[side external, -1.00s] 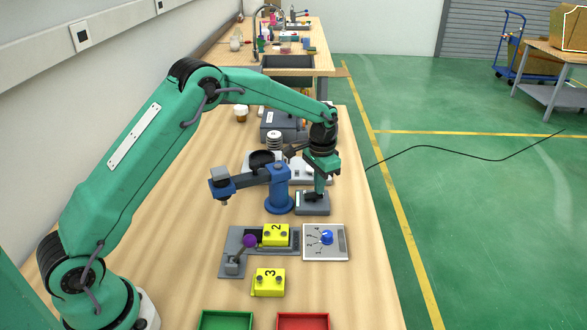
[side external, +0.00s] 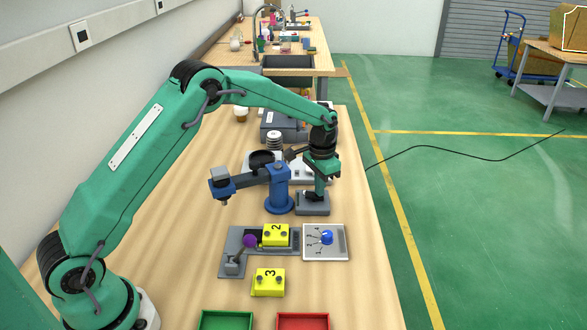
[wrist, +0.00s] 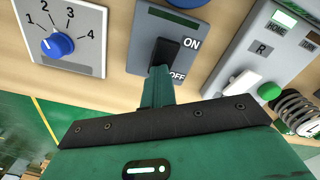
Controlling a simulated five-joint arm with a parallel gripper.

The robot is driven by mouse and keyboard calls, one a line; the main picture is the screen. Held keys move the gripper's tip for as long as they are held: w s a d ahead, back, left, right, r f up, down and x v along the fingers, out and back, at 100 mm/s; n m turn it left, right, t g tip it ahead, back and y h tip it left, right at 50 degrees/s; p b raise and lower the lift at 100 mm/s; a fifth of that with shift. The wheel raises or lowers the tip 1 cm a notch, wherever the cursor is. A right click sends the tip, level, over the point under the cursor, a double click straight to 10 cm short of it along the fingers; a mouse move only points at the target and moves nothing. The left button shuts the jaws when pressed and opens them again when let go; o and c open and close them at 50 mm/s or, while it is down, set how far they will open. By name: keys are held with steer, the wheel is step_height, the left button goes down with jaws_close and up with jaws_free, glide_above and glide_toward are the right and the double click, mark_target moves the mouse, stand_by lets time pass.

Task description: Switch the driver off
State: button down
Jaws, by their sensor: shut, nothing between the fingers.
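The grey switch panel marked ON and OFF (side external: 312,208) stands on the bench beside the blue swing-arm driver (side external: 279,192). My gripper (side external: 319,192) is shut and empty, low over the panel. In the wrist view its green tips (wrist: 160,72) overlap the near end of the lever by the OFF side. I cannot tell whether they touch it or which way the lever is set.
A dial panel numbered 1 to 4 (wrist: 68,38) is left of the switch; a HOME panel (wrist: 268,50) is right. Yellow block 2 (side external: 276,235) sits in a grey fixture, and yellow block 3 (side external: 269,282) lies nearer. Green (side external: 226,313) and red (side external: 303,314) trays are in front.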

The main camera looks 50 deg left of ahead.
steer(key=shift+s, duration=0.1)
steer(key=shift+r, duration=3.4)
steer(key=shift+r, duration=0.1)
